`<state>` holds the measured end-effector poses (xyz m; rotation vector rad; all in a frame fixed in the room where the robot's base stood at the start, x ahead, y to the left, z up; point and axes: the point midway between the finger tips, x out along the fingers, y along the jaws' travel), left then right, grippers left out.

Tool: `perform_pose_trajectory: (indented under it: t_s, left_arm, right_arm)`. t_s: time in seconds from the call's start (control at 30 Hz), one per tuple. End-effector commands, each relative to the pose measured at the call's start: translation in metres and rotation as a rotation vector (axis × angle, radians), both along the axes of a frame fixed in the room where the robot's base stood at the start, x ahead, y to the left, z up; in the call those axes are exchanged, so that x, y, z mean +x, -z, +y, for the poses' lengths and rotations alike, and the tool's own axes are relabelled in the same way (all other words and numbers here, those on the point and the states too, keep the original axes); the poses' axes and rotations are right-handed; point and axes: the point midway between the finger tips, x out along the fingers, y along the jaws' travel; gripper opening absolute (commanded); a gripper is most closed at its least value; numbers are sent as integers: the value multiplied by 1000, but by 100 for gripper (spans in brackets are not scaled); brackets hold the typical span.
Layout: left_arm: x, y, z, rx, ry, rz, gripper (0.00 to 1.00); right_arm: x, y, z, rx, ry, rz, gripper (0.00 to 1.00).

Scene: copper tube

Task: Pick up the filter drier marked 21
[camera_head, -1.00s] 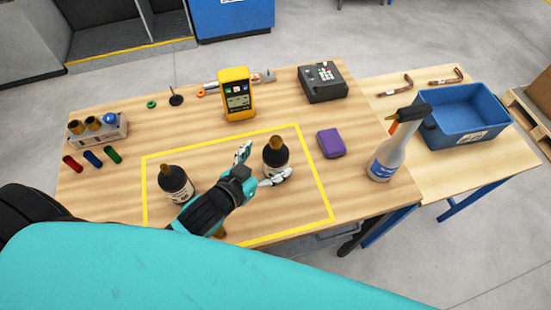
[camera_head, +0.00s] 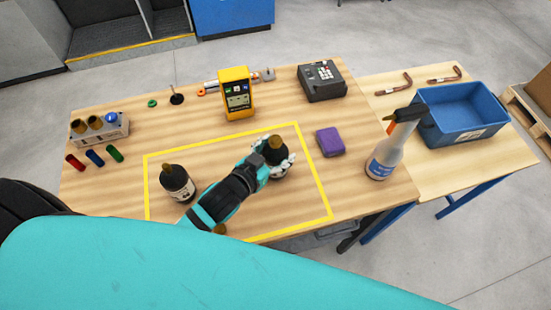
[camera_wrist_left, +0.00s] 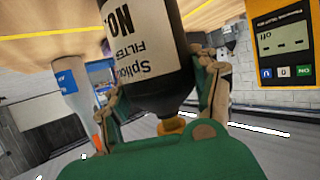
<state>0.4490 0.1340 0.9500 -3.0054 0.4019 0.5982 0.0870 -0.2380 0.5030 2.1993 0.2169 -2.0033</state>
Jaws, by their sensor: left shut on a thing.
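A black filter drier with a brass top (camera_head: 277,146) stands inside the yellow outline at its right side. My left gripper (camera_head: 277,160) is shut around its body. In the left wrist view, the fingers (camera_wrist_left: 160,90) press on both sides of the filter drier (camera_wrist_left: 150,60). Its label shows "NO." and "FILTER", but the number is cut off. A second black filter drier (camera_head: 176,184) stands at the left of the outline; its number is too small to read. A brass end (camera_head: 220,229) of another item shows behind my arm. My right gripper is not in view.
A yellow meter (camera_head: 236,95) stands behind the outline. A purple block (camera_head: 330,142) and a spray bottle (camera_head: 385,155) are to the right. A blue crate (camera_head: 462,112) sits on the side table. A rack (camera_head: 99,130) is at the left.

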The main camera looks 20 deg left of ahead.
Motion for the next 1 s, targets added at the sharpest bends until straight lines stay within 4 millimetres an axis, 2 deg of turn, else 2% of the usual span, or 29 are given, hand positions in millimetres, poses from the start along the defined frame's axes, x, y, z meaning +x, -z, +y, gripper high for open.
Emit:
perform_pose_trajectory:
  t_s: [0.03,0.2,0.57,0.87,1.0]
  left_arm:
    - [0,0,0,1,0,1,28]
    - [0,0,0,1,0,1,5]
    - [1,-6,0,0,0,-5,5]
    - [2,-36,0,-2,0,-11,5]
    - [-24,-35,0,-2,0,0,5]
  right_arm:
    - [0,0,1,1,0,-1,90]
    - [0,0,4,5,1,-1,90]
    - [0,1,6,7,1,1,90]
    - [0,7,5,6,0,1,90]
    - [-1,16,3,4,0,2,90]
